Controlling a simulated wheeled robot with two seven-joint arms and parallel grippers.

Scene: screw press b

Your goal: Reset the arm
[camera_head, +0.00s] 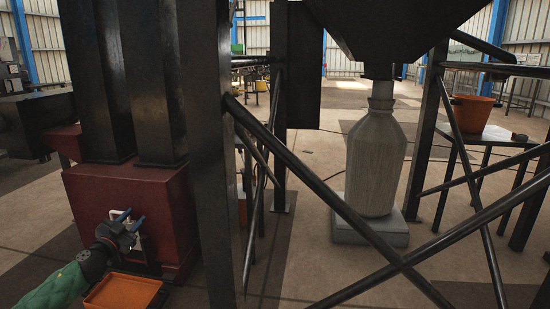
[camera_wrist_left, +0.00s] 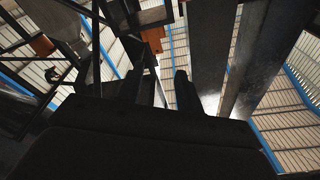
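My left gripper (camera_head: 131,219) is in front of the dark red box-shaped machine base (camera_head: 85,205) at the lower left of the head view. A pale metal handle or bracket shows on the base right behind the fingers; I cannot tell whether they touch it. In the left wrist view the two dark fingers (camera_wrist_left: 160,90) stand apart with a gap between them, and nothing shows held. The green-sleeved left arm (camera_head: 55,289) comes in from the lower left. My right gripper is not in view.
An orange tray (camera_head: 123,291) lies just right of my left wrist. Black posts and crossed bars (camera_head: 340,205) fill the middle. A grey bottle-shaped container (camera_head: 377,160) stands on a pale block under a dark hopper. An orange bucket (camera_head: 471,113) sits on a table at right.

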